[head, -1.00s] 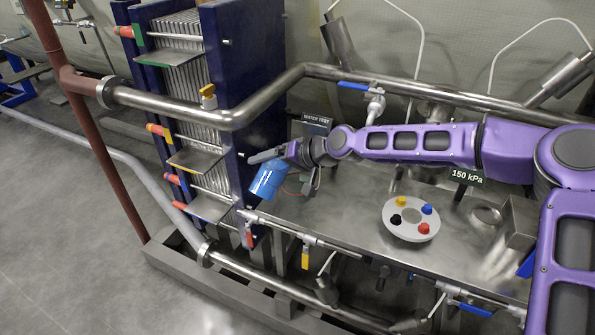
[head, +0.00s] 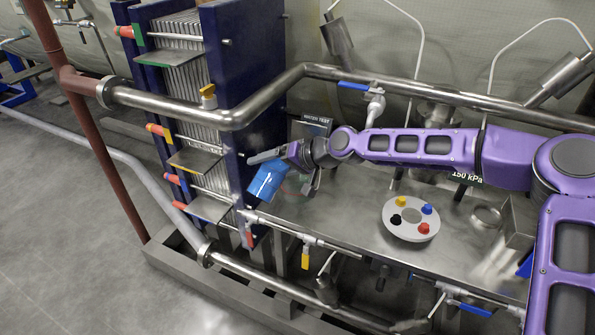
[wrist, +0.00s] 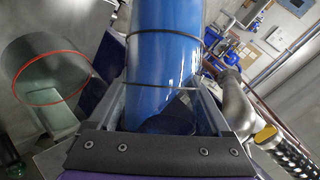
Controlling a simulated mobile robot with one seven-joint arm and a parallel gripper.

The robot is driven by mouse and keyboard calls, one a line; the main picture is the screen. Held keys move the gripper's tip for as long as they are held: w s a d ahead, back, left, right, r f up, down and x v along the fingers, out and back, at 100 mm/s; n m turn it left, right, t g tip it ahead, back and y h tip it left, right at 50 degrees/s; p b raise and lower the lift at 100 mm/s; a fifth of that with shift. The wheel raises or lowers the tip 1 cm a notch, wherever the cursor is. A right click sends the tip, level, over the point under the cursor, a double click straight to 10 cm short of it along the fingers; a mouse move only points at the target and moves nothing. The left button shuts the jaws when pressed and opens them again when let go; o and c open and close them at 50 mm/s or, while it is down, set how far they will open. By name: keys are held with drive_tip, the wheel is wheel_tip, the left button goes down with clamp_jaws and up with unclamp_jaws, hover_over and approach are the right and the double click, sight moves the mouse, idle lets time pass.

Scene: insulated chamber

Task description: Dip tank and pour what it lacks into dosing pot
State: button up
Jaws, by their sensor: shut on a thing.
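My gripper (head: 282,168) is shut on a blue can (head: 265,184) at the left end of the steel bench. The can is tilted in the head view. In the wrist view the can (wrist: 165,70) is a glossy blue cylinder between the fingers, with dark bands across it. I cannot see into it. A thin red ring (wrist: 50,80) shows left of the can in the wrist view. I cannot pick out the tank or dosing pot for certain; the arm and can hide part of the bench there.
A white disc with coloured caps (head: 411,232) sits on the steel bench (head: 340,225). A dark blue plate stack (head: 245,80) stands close left of the can. A steel pipe (head: 400,82) runs behind my arm. Valves line the bench's front edge.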

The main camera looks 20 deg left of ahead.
drive_tip(key=shift+s+a+f+m+g+y, duration=0.1)
drive_tip(key=shift+s+f+m+g+y, duration=0.25)
drive_tip(key=shift+f+m+g, duration=0.2)
idle(1.7)
drive_tip(key=shift+s+f+m+g, duration=0.2)
drive_tip(key=shift+f+m+g, duration=0.05)
drive_tip(key=shift+m+g, duration=0.3)
idle(1.4)
drive_tip(key=shift+w+r+m+g+y, duration=0.4)
drive_tip(key=shift+w+r+m+y, duration=0.05)
drive_tip(key=shift+r+m, duration=0.05)
idle(1.6)
drive_tip(key=shift+f+g, duration=0.1)
drive_tip(key=shift+g, duration=0.2)
idle(1.2)
